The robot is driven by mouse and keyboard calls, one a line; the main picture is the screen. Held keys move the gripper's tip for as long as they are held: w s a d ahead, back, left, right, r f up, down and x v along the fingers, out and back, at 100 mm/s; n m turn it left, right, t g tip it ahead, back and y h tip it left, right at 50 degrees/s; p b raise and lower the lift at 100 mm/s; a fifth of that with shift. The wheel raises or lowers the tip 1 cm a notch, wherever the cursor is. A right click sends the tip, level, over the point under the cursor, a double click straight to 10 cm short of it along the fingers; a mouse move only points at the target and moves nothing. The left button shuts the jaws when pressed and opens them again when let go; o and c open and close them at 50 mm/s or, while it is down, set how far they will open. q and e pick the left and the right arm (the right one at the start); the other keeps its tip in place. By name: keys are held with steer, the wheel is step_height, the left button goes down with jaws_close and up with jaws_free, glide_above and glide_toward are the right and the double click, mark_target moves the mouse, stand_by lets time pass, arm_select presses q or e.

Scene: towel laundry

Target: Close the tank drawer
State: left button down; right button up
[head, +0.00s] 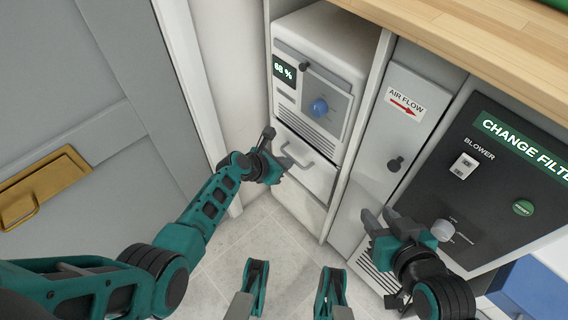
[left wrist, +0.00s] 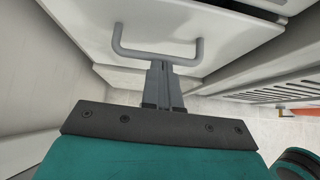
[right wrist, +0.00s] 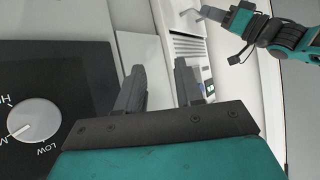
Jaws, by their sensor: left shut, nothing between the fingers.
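The tank drawer (head: 318,178) is the white lower front of a white unit (head: 330,40) with a "68 %" display. Its front looks close to the unit's face; I cannot tell whether a small gap is left. Its grey bar handle (head: 297,155) also shows in the left wrist view (left wrist: 155,56). My left gripper (head: 284,164) is shut and empty, its fingertips at the handle and drawer front; in the left wrist view its fingers (left wrist: 162,70) end just below the bar. I cannot tell whether they touch. My right gripper (head: 379,214) is open and empty, before the cabinet at right.
A narrow panel (head: 400,110) labelled "AIR FLOW" and a black control panel (head: 500,180) with a knob stand right of the unit. A wooden counter (head: 480,40) overhangs above. A grey door (head: 110,60) with a brass handle is at left. Tiled floor (head: 225,255) lies below.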

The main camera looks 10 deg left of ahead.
arm_select(q)
steer(key=shift+w+d+r, duration=0.1)
steer(key=shift+w+r, duration=0.15)
steer(key=shift+w, duration=0.05)
arm_select(e)
steer(key=shift+f, duration=0.1)
